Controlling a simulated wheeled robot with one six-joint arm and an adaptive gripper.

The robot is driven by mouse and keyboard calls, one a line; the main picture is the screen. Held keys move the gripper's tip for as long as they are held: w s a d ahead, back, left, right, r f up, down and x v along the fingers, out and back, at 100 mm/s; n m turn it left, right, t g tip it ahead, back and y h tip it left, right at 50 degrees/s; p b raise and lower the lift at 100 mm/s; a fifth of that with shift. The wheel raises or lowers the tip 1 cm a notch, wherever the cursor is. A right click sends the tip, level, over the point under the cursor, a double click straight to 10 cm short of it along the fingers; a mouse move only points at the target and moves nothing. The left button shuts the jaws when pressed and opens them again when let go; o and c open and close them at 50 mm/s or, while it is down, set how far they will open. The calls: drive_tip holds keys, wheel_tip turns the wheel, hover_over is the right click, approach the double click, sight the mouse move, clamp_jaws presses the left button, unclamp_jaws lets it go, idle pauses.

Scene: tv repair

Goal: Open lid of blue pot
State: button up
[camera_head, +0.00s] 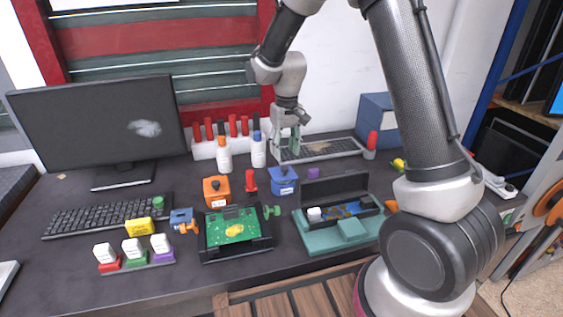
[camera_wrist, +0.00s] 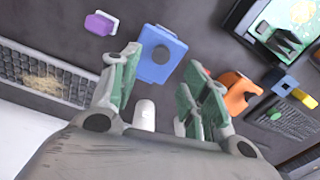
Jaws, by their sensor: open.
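The blue pot (camera_head: 284,186) stands on the dark desk near its middle, just right of the orange pot. Its lid seems to be on, seen in the head view. In the wrist view the blue pot (camera_wrist: 172,66) shows from above with a dark round spot on top. My gripper (camera_head: 295,146) is above the desk behind the blue pot. In the wrist view my gripper (camera_wrist: 168,66) is open and empty, with green-padded fingers apart. The blue pot shows beyond the gap between the fingertips, apart from them.
The orange pot (camera_head: 216,190), a red item (camera_head: 250,181) and two white bottles (camera_head: 223,155) stand close by on the left. A purple item (camera_wrist: 101,23) lies near the blue pot. The teal case (camera_head: 325,238) with its raised dark lid is in front. A keyboard (camera_head: 335,149) lies behind.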

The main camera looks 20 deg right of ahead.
sight(284, 167)
wheel_tip(284, 167, down, 6)
drive_tip(key=shift+a, duration=0.1)
clamp_jaws()
idle(0.4)
